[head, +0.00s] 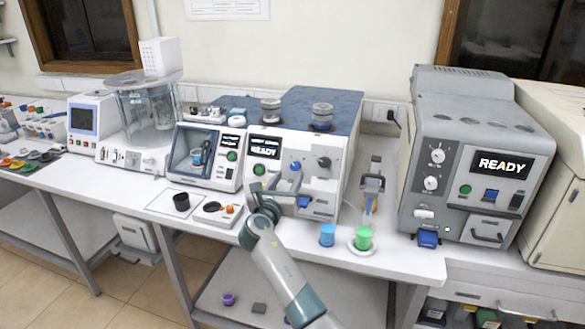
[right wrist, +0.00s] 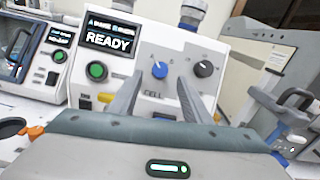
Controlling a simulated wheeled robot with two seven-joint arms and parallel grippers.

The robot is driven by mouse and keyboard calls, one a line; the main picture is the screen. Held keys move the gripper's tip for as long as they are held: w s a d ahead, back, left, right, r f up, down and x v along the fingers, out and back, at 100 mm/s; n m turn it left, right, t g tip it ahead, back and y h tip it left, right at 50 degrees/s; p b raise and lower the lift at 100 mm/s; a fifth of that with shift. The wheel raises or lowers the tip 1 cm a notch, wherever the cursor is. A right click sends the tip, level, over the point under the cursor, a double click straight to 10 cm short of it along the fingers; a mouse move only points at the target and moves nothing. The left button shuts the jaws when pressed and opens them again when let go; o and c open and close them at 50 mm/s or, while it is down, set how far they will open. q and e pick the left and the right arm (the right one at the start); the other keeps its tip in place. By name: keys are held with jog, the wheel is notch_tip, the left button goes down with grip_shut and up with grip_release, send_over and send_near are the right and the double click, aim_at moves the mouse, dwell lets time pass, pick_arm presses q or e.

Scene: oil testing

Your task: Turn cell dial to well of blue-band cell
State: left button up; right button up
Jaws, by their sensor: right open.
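The analyser (head: 262,172) reads READY. On its front a blue dial (head: 296,165) sits left of a black dial (head: 324,162). The blue dial (right wrist: 159,70) in the right wrist view has a CELL label below it; its exact setting is too small to read. Two metal cells stand on the analyser: a left cell (head: 270,110) and a right cell (head: 321,112), which seems to have a dark blue ring at its base. My right gripper (head: 290,182) is open at the front panel. In the right wrist view its fingers (right wrist: 160,82) flank the blue dial, apparently without gripping it.
A blue container (head: 327,235) and a green one (head: 363,238) stand on the table right of my arm. A clamp-like stand (head: 372,185) is behind them. A grey machine (head: 470,160) stands at the right. A black cup (head: 181,202) is at the left.

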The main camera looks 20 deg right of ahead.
aim_at(294, 167)
jog(key=shift+p+x, duration=0.3)
jog(key=shift+x, duration=2.3)
jog(key=shift+c, duration=0.2)
jog(key=c, duration=1)
